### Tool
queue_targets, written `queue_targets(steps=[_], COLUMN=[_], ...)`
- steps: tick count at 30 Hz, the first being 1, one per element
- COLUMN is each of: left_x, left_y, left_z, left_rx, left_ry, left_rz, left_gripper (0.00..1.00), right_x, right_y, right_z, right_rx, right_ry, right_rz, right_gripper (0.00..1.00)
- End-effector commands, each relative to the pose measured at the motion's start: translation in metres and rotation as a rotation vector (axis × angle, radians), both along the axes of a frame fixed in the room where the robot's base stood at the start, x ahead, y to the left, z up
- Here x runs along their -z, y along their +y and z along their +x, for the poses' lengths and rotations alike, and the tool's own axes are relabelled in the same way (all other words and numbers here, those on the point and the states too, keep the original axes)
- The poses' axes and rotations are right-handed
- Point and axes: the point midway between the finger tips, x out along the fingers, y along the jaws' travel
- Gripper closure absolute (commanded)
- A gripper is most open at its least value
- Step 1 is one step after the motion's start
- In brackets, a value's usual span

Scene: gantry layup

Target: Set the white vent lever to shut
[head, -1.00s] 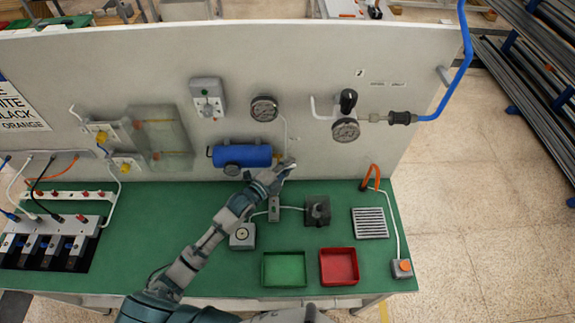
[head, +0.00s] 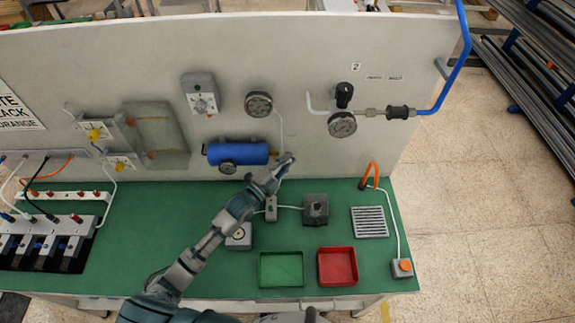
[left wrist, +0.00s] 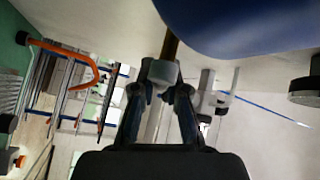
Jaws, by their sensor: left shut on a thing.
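The blue tank (head: 238,153) is mounted low on the grey panel. A brass fitting (left wrist: 172,45) comes off the tank (left wrist: 240,25) in the left wrist view. My left gripper (head: 284,160) is at the tank's right end, against the panel. In the left wrist view my left gripper (left wrist: 162,84) is shut on a small pale grey-white piece (left wrist: 163,73) below the brass fitting, which I take as the white vent lever. The fingers cover part of it, and its angle is unclear.
A round gauge (head: 259,104) is above the tank. A black knob (head: 344,95) and another gauge (head: 342,124) are at right. The green bench holds a green tray (head: 281,285), a red tray (head: 338,281) and a dark grey block (head: 316,209) below the gripper.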

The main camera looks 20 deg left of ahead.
Motion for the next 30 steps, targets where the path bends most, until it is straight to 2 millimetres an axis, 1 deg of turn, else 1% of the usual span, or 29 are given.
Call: queue_targets(steps=[1,9,18,30], left_x=[0.011,0.003,-0.005,-0.012], left_y=[-0.001,0.005,0.014,0.027], left_z=[-0.001,-0.002,-0.004,-0.007], left_rx=[0.001,-0.001,-0.003,-0.004], left_ry=[0.005,-0.062,-0.139,-0.234], left_rz=[-0.038,-0.289,-0.563,-0.898], left_gripper=[1.00,1.00,1.00,1.00], right_x=[0.009,0.031,0.051,0.070], right_y=[-0.002,-0.008,-0.010,-0.009], right_z=[0.000,-0.002,-0.003,-0.006], right_rx=[-0.001,-0.001,0.000,0.001], right_ry=[0.001,0.002,0.006,0.009], right_rz=[-0.002,-0.009,-0.012,-0.011], right_gripper=[0.62,0.62,0.62,0.62])
